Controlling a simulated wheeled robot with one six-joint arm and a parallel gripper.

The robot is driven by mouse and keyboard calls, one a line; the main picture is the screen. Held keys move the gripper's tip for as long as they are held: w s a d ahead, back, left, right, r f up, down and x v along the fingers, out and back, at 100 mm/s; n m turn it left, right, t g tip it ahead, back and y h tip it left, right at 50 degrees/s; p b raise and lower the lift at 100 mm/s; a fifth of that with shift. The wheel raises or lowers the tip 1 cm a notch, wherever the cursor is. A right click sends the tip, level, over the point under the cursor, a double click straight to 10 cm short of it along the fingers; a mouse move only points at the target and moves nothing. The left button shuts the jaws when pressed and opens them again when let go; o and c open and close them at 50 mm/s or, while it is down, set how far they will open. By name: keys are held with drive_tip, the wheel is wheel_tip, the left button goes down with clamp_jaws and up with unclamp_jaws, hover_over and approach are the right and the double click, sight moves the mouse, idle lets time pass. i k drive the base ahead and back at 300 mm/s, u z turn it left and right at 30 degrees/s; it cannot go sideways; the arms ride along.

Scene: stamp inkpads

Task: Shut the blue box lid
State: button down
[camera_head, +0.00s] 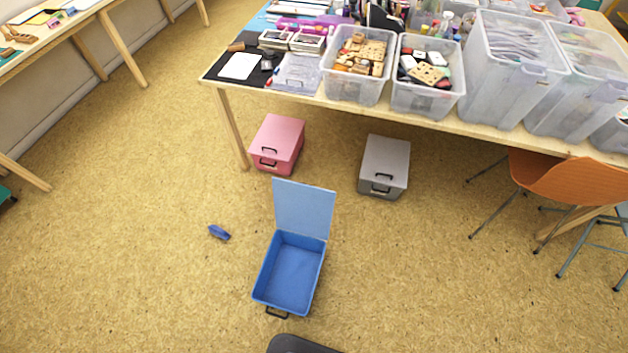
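The blue box (288,283) stands on the floor at the lower middle of the view. Its inside shows and looks empty. Its lid (303,208) is open, raised at the far side of the box. A dark handle (277,313) is on the box's near side. My gripper is not in view.
A small blue object (219,232) lies on the floor left of the box. A pink box (277,144) and a grey box (384,167) stand beyond, by a cluttered table (480,133). An orange chair (570,180) is at the right. Floor around the blue box is mostly clear.

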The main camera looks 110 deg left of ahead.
sight(305, 209)
drive_tip(key=u, duration=2)
drive_tip(key=i, duration=2.2)
drive_tip(key=u, duration=2.7)
drive_tip(key=i, duration=0.5)
drive_tip(key=u, duration=1.65)
